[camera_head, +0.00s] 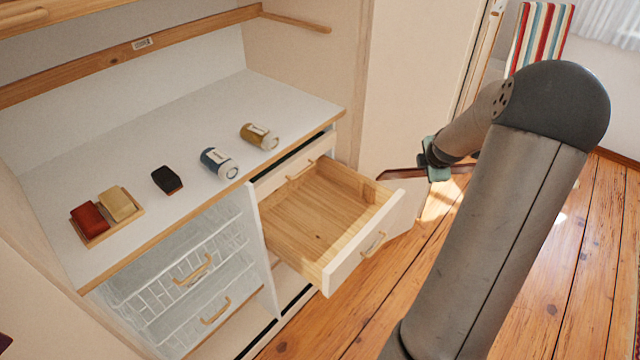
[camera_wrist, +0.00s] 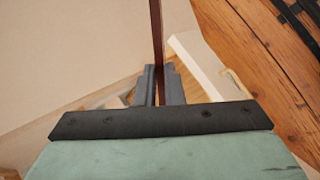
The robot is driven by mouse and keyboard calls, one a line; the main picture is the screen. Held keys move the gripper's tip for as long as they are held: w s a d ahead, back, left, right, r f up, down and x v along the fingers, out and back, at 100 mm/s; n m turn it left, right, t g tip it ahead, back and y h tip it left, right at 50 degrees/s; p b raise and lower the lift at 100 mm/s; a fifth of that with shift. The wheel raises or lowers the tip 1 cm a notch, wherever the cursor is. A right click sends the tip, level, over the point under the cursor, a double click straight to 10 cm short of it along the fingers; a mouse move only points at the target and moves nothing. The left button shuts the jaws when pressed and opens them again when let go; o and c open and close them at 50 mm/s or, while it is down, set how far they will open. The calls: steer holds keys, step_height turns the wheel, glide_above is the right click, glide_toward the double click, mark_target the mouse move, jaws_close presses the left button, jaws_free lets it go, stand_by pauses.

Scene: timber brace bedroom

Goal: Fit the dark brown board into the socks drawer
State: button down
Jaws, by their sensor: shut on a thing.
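The dark brown board (camera_head: 398,174) is thin and long and sticks out on both sides of my gripper (camera_head: 432,168). In the wrist view the board (camera_wrist: 157,38) stands edge-on between the two fingers of my gripper (camera_wrist: 160,88), which are shut on it. An open, empty light-wood drawer (camera_head: 318,218) is pulled out of the cabinet, with a pale front and a wooden handle. The board's left end is near the drawer's far right corner; I cannot tell its height above the rim. Part of the drawer front (camera_wrist: 196,66) shows in the wrist view. No socks label is readable.
Wire baskets (camera_head: 180,285) are below. A cabinet door (camera_head: 405,85) stands behind the board.

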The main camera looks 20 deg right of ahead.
steer(key=w+a+f+n+g, duration=0.1)
steer(key=w+a+f+n, duration=0.1)
steer(key=a, duration=0.7)
steer(key=w+a+f+n+g+y, duration=0.1)
steer(key=w+a+n, duration=0.3)
steer(key=a, duration=0.5)
steer(key=w+a+f+n+g+y, duration=0.1)
steer(key=w+a+f+n+g, duration=0.2)
steer(key=a, duration=0.6)
steer(key=shift+w+f, duration=0.45)
steer(key=shift+w, duration=0.6)
steer(key=shift+a+r, duration=0.1)
steer(key=shift+r, duration=0.05)
